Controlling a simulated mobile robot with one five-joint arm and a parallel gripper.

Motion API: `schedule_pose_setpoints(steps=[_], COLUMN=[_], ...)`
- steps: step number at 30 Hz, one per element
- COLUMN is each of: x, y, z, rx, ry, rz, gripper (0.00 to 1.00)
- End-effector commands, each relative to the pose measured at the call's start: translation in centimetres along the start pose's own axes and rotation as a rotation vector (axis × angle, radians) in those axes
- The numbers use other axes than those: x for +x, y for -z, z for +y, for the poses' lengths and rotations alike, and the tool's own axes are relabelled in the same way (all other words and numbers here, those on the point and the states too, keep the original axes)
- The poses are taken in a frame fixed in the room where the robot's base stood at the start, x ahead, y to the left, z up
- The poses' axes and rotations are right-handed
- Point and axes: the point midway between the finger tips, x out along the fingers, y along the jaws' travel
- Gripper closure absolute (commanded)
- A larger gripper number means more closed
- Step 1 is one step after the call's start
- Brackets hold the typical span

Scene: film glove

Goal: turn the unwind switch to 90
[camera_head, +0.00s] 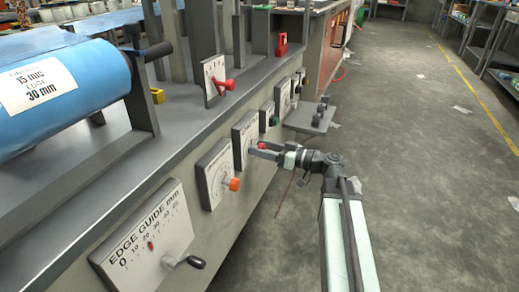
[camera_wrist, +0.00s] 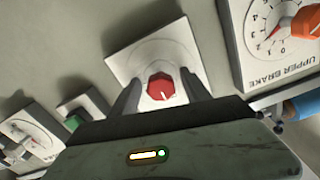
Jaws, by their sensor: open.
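The switch with the red knob (camera_head: 261,147) sits on a pale plate (camera_head: 240,133) on the machine's side; its lettering is too small to read for sure. In the wrist view the faceted red knob (camera_wrist: 160,86) carries a short white mark pointing down and slightly right in the picture. My gripper (camera_head: 256,151) is at this plate with its fingers open. In the wrist view my gripper (camera_wrist: 160,76) has one finger on each side of the knob, with gaps showing. I cannot tell how far the fingers reach along the knob.
The upper brake dial (camera_wrist: 275,40) with an orange knob (camera_head: 234,184) is beside the switch. The edge guide plate (camera_head: 147,240) with a black handle is nearer. More dials and a grey shelf (camera_head: 310,118) lie beyond. The floor (camera_head: 410,140) at right is mostly clear.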

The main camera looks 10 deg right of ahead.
Motion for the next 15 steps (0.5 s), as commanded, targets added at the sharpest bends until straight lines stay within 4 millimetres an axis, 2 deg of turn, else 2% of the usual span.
schedule_pose_setpoints(steps=[1, 6, 9, 15], x=[-0.01, -0.03, 0.45, 0.01], y=[0.0, 0.0, -0.09, -0.03], z=[0.0, 0.02, -0.37, -0.04], rx=[0.0, 0.0, 0.0, 0.021], ry=[0.0, -0.001, -0.001, 0.001], rz=[0.0, 0.0, 0.0, -0.001], gripper=[0.5, 0.97, 1.0, 1.0])
